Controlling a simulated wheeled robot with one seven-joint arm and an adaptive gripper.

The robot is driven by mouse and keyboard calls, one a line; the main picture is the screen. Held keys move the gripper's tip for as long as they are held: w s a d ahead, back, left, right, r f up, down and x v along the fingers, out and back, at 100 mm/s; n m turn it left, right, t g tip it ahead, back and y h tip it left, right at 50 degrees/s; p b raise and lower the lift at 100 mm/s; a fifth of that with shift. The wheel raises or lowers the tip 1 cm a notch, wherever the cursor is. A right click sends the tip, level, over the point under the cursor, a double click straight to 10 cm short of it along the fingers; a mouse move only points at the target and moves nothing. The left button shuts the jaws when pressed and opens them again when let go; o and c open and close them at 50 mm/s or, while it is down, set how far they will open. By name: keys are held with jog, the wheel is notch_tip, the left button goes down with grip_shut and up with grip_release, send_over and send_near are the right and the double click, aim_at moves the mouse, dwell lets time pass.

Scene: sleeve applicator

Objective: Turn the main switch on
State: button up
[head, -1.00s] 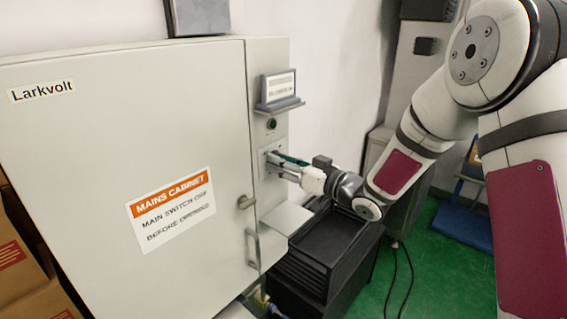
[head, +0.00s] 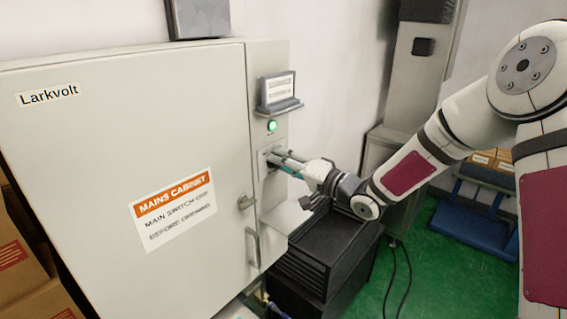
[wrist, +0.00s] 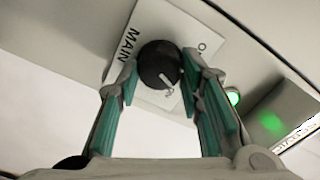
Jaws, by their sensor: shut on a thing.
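The main switch is a round black knob (wrist: 158,62) on a white plate (wrist: 150,22) marked MAIN in the wrist view. A pale mark shows on the knob's lower right edge, and an O is printed on the plate to its upper right. My gripper (wrist: 160,78) has its teal-padded fingers on either side of the knob, shut on it. In the head view my gripper (head: 281,160) reaches the cabinet's narrow side panel and hides the knob. A round lamp (head: 272,127) above the switch glows green; it also shows lit in the wrist view (wrist: 233,96).
The grey mains cabinet (head: 110,130) has a closed door with a handle (head: 246,202). A small display on a ledge (head: 279,90) is above the lamp. A white shelf (head: 286,217) juts out below my gripper. Black stacked crates (head: 325,245) stand below right.

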jog(key=shift+m, duration=2.2)
jog(key=o, duration=1.2)
jog(key=shift+c, duration=0.2)
jog(key=v, duration=1.2)
jog(key=shift+f, duration=0.1)
